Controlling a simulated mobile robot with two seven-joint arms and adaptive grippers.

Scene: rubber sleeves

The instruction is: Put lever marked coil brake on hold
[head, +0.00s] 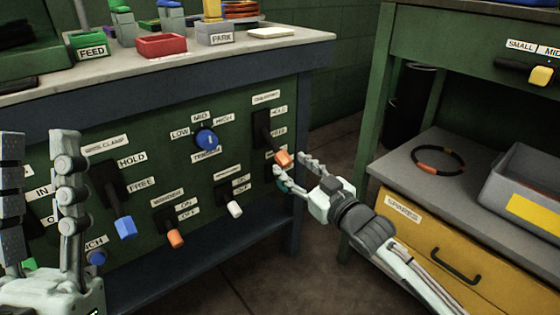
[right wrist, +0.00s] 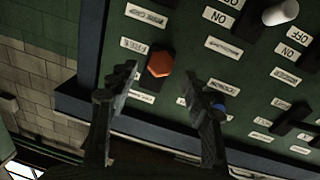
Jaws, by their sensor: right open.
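The lever with the orange knob (head: 283,158) is at the right end of the green panel, under a small label (head: 266,98) too blurred to read surely. HOLD is marked at the top of its dark slot and FREE lower down; the knob hangs down at the lower end. My right gripper (head: 292,165) is open, with its fingertips at the knob. In the right wrist view the orange knob (right wrist: 160,63) shows just ahead of the gap between the two fingers (right wrist: 165,88); contact cannot be told. My left gripper (head: 38,137) is open and empty at the far left.
Another HOLD/FREE lever with a blue knob (head: 126,227) hangs down further left. A round blue dial (head: 206,140), an orange switch (head: 175,238) and a white switch (head: 235,208) share the panel. A yellow drawer cabinet (head: 420,235) stands at the right.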

